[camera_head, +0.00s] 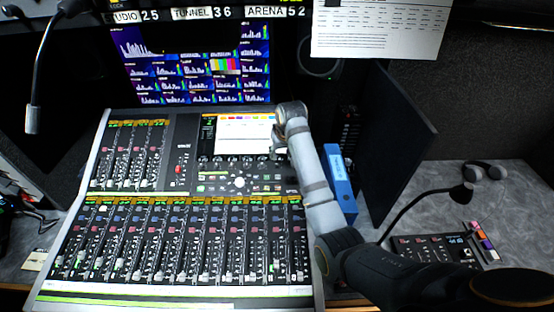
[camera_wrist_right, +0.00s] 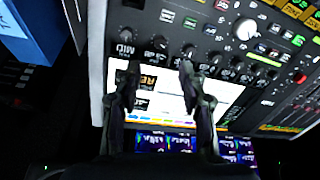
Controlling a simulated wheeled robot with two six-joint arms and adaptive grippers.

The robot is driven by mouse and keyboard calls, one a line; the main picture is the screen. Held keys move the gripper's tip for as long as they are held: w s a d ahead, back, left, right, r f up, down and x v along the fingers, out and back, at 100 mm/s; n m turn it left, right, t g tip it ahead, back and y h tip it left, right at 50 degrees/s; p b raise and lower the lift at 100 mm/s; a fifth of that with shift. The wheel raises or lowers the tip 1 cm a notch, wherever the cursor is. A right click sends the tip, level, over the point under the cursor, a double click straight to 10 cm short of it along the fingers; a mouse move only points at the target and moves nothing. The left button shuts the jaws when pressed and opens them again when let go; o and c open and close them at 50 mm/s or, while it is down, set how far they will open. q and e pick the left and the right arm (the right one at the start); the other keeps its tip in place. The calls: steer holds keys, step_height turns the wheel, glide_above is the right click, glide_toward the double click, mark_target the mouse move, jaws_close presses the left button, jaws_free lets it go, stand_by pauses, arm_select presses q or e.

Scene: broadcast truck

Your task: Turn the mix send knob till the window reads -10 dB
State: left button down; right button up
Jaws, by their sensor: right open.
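My right gripper (camera_head: 279,147) is over the right edge of the screen on the mixing console (camera_head: 185,112). In the right wrist view its two fingers (camera_wrist_right: 158,68) are apart and empty, over the edge of the lit screen (camera_wrist_right: 170,100). A row of small dark knobs lies just beyond the fingertips; one knob (camera_wrist_right: 160,42) is roughly in line with the gap, and the fingers do not appear to touch it. I cannot tell which knob is the mix send, nor read a dB value in any window. My left gripper is not in view.
A large white knob (camera_wrist_right: 245,29) sits farther up the panel in the wrist view. A blue binder (camera_head: 341,181) and a dark upright panel (camera_head: 393,135) stand right of the console. Monitors (camera_head: 195,70) stand behind.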

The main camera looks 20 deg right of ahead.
mark_target(278, 164)
steer(key=x, duration=0.5)
steer(key=shift+w+f+p, duration=0.15)
steer(key=shift+f+p, duration=0.2)
steer(key=shift+p, duration=0.05)
steer(key=x, duration=0.4)
steer(key=shift+w+r, duration=0.1)
steer(key=shift+f, duration=0.25)
steer(key=shift+c, duration=1)
steer(key=c, duration=0.5)
jaws_close()
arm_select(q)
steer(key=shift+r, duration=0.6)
